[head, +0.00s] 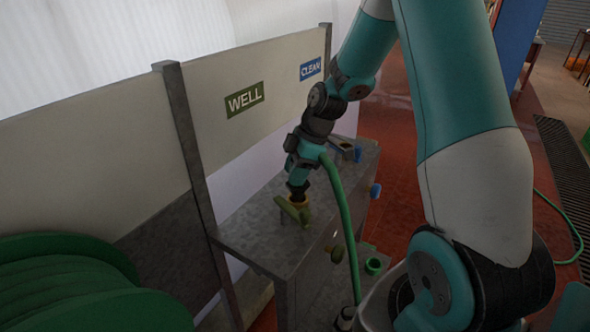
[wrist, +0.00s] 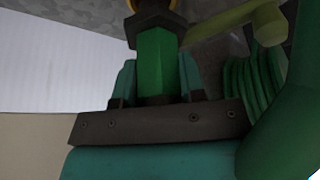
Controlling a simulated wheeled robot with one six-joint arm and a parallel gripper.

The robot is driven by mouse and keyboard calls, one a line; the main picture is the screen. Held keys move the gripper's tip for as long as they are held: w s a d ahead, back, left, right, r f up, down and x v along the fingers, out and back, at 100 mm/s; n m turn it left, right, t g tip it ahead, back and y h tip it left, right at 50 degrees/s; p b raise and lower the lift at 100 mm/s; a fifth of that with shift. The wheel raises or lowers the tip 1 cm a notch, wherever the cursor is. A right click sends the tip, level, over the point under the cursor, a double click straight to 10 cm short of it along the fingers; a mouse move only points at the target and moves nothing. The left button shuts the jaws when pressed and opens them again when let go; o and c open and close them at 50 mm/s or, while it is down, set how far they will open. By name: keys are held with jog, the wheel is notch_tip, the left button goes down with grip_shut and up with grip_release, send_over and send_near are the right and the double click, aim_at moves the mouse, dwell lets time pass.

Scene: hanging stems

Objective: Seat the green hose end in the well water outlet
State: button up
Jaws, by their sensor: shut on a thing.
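My gripper (head: 299,181) points down over the grey bench below the WELL sign (head: 245,99). In the wrist view its jaws are shut on the green hose end (wrist: 156,60), which has a dark collar (wrist: 155,24). A brass-yellow ring, the well water outlet (head: 299,202), shows right under the gripper in the head view. Its olive lever (head: 291,212) lies beside it and also shows in the wrist view (wrist: 245,30). The collar is close to the brass part, which the wrist picture cuts off at its top edge. I cannot tell whether the end is inside it.
The grey bench (head: 262,228) also carries a blue-handled outlet (head: 347,150) below the CLEAN sign (head: 311,68). An olive knob (head: 336,252) and a blue knob (head: 375,190) stick out in front. A green cup-like fitting (head: 373,265) sits lower. A green hose reel (head: 75,285) stands left.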

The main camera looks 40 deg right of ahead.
jog(key=shift+f+b, duration=1.2)
jog(key=shift+f, duration=0.45)
jog(key=shift+f, duration=0.3)
jog(key=o, duration=1)
jog(key=v, duration=1.7)
jog(key=shift+s+d+r+b, duration=0.15)
jog(key=shift+r+b, duration=0.05)
jog(key=shift+b, duration=0.1)
